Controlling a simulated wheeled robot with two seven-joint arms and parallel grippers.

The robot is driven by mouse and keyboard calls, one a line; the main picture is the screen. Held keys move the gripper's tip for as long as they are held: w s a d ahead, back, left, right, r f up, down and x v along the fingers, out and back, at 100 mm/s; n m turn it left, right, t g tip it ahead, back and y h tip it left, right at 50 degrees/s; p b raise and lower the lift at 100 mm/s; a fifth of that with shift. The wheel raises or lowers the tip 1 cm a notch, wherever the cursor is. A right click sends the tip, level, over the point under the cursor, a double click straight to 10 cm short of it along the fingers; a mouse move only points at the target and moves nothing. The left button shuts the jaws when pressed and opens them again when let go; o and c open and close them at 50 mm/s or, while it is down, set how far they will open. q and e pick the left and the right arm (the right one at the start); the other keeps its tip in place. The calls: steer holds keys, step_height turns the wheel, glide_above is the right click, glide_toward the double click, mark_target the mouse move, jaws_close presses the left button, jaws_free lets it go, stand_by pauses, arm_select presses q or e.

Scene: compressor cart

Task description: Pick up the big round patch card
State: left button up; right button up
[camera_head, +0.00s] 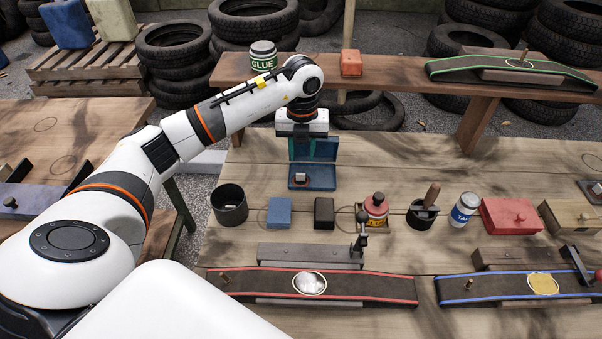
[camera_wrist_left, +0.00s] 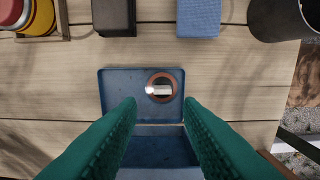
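The round patch card (camera_wrist_left: 161,87) looks like a disc with a reddish-brown rim, a dark middle and a white mark. It lies in the shallow blue tin (camera_wrist_left: 112,88), which stands open on the bench. In the head view the card (camera_head: 300,179) is small, and the tin (camera_head: 322,184) sits below my left gripper (camera_head: 312,158). In the left wrist view my left gripper (camera_wrist_left: 160,105) is open and empty. Its green fingers stand apart on either side of the card's line, above the tin and not visibly touching the card. My right gripper is not in view.
Behind the left gripper is a shelf with a glue can (camera_head: 263,57) and red block (camera_head: 351,63). A black cup (camera_head: 230,206), blue block (camera_head: 279,212), dark block (camera_head: 324,213) and red-topped bottle (camera_head: 376,208) stand nearer.

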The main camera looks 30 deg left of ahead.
mark_target(301, 174)
arm_select(q)
step_height(301, 174, down, 2)
steer(key=shift+f, duration=0.85)
steer(key=f, duration=0.1)
steer(key=f+p, duration=0.1)
steer(key=f, duration=0.1)
steer(key=shift+a+f, duration=0.2)
steer(key=shift+f, duration=0.55)
jaws_close()
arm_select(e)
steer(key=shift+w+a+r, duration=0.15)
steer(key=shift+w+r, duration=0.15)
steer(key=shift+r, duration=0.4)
